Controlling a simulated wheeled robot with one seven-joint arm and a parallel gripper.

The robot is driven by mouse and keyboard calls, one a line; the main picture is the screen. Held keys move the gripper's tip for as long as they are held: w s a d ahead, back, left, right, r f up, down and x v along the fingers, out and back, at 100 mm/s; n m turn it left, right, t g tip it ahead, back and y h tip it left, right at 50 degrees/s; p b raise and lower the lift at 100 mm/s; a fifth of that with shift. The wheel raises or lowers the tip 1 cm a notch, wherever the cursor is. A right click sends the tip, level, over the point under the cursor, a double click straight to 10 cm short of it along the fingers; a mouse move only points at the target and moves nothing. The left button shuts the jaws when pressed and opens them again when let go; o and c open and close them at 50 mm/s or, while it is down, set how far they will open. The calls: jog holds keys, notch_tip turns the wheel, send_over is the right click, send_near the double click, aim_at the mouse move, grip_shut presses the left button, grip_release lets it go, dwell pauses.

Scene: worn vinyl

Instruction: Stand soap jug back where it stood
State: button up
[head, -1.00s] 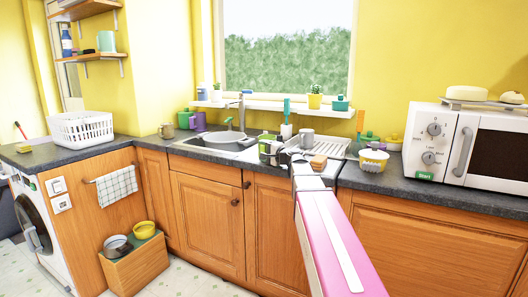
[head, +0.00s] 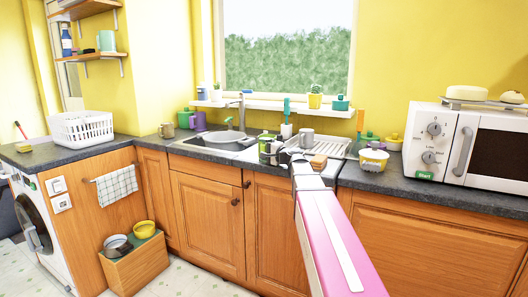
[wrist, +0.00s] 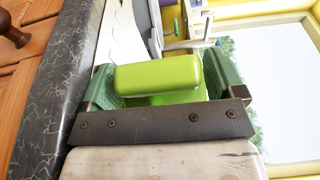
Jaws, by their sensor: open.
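A lime-green thing, which looks like the soap jug (wrist: 157,74), fills the space between my fingers in the wrist view. In the head view a bit of green (head: 266,137) shows at the end of my arm, by the front of the sink. My gripper (wrist: 158,86) is open, with one green-padded finger on either side of the jug. It also shows in the head view (head: 270,151). The jug's lower part is hidden by my gripper, so I cannot tell what it stands on or whether a finger touches it.
The sink (head: 207,146) lies left of my gripper and a drying rack (head: 338,150) with a grey mug (head: 306,136) to the right. A wooden-topped item (head: 319,161) is close to my wrist. A white-and-yellow pot (head: 373,160) and the microwave (head: 480,145) stand further right.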

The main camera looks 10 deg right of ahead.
jog(key=shift+v, duration=4.05)
jog(key=shift+s+f, duration=0.1)
